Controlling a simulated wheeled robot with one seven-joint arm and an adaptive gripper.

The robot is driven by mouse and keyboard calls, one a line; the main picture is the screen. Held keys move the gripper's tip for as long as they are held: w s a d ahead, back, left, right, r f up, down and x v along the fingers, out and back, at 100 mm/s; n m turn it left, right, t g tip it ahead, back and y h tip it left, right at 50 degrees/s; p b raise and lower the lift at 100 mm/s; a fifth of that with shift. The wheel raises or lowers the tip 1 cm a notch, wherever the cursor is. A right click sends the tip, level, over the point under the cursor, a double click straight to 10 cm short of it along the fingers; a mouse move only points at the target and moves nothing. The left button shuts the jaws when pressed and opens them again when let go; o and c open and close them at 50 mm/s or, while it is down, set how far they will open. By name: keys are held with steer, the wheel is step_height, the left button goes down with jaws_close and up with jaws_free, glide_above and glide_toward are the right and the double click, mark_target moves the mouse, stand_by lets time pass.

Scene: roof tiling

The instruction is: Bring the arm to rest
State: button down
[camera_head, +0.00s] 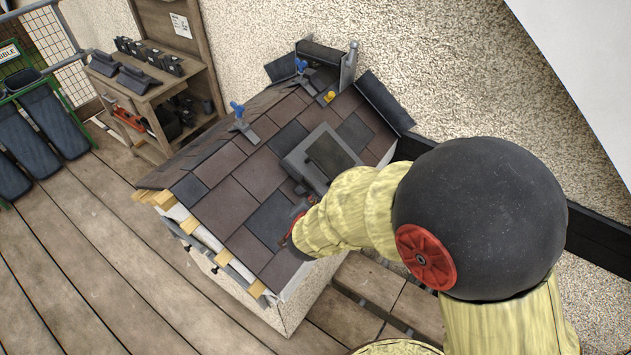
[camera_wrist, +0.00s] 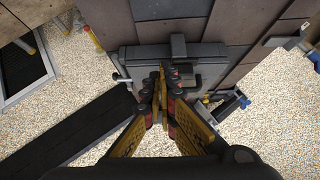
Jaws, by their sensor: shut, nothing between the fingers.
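My gripper (camera_wrist: 163,82) shows in the wrist view with its dark-tipped, yellow-sided fingers together and nothing between them. Its tips show in front of a dark grey box-like part with a handle-shaped bracket (camera_wrist: 178,48) at the edge of the tiled surface; I cannot tell whether they touch. In the head view my arm, in a yellow sleeve with a black round joint, reaches from the lower right over the small tiled roof (camera_head: 232,205). The sleeve hides most of the gripper there.
A grey skylight (camera_head: 320,158) sits in the roof, close to my arm. Blue-handled clamps (camera_head: 238,112) and a yellow item (camera_head: 329,96) stand on the tiles. A wooden shelf (camera_head: 145,85) and dark bins (camera_head: 52,120) are at the left. The plank floor (camera_head: 75,270) is open at lower left.

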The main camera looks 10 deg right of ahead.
steer(key=shift+s+f, duration=0.1)
steer(key=s+a+f+n+g+y, duration=0.3)
steer(key=s+a+f+n+g, duration=0.15)
steer(key=s+a, duration=0.3)
steer(key=s+r+n+g+y, duration=0.2)
steer(key=s+r+n, duration=0.2)
steer(key=s, duration=0.2)
steer(key=s+d+r+n+t+h, duration=0.1)
steer(key=s+d+r, duration=0.4)
steer(key=d+r, duration=0.5)
steer(key=s+d+r+n+t+h, duration=0.1)
steer(key=s+d+r+h, duration=0.1)
steer(key=s+d+r, duration=0.4)
steer(key=d+r, duration=0.5)
steer(key=r, duration=0.1)
steer(key=shift+d+r+h, duration=0.2)
steer(key=shift+r+h, duration=0.1)
steer(key=c, duration=2.5)
jaws_free()
steer(key=shift+a, duration=0.1)
